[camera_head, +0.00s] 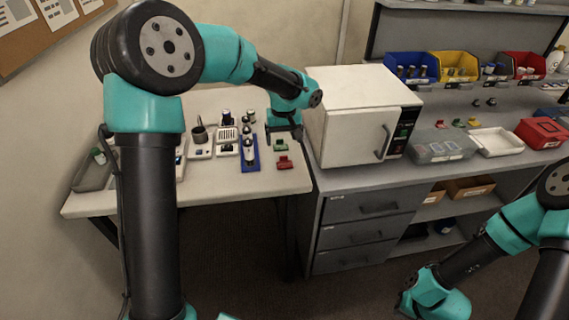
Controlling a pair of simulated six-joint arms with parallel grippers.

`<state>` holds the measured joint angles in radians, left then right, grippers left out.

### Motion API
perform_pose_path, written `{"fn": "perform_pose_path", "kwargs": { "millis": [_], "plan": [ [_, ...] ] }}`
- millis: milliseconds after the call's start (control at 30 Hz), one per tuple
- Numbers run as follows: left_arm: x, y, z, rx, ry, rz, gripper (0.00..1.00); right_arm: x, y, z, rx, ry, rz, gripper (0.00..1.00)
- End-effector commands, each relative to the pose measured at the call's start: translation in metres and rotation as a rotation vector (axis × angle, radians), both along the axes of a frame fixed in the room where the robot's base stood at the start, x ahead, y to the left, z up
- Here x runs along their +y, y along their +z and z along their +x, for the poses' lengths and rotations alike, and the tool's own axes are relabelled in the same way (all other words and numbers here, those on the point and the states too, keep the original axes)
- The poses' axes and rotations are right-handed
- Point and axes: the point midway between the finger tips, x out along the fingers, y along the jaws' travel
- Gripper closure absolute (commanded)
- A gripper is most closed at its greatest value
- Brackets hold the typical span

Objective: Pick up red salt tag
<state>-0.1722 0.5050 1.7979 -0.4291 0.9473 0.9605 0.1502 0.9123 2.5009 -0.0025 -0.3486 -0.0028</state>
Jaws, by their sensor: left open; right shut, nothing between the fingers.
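A small red tag (284,163) lies on the white table (215,191) near its right edge. A green tag (281,146) lies just behind it. My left gripper (284,133) is open and hangs over the back right of the table, behind the green and red tags in the picture. It appears empty. Any writing on the tags is too small to read. My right gripper (405,300) is low at the lower right, in front of the grey cabinet, and shut on nothing.
Left of the tags are a blue tray (249,160) with a small device and several white holders. A white box oven (359,115) stands close on the right, on the grey counter. Coloured bins (455,66) and a red case (541,132) are further right.

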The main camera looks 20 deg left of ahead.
Motion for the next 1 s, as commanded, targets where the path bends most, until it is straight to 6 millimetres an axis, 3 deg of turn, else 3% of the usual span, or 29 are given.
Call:
{"fn": "perform_pose_path", "kwargs": {
  "millis": [100, 300, 767, 1000],
  "plan": [
    [0.0, -0.022, 0.0, 0.003, -0.001, 0.001, 0.13, 0.0, 0.0, 0.0, 0.0, 0.0, 0.0, 1.0],
    [0.0, -0.046, 0.0, 0.0, 0.0, 0.001, 0.13, 0.0, 0.0, 0.0, 0.0, 0.0, 0.0, 1.0],
    [0.0, -0.053, 0.0, 0.001, 0.0, 0.0, 0.13, 0.0, 0.0, 0.0, 0.0, 0.0, 0.0, 1.0],
    [-0.002, -0.082, 0.003, 0.003, 0.0, 0.001, 0.13, 0.0, 0.0, 0.0, 0.0, 0.0, 0.0, 1.0]
  ]
}}
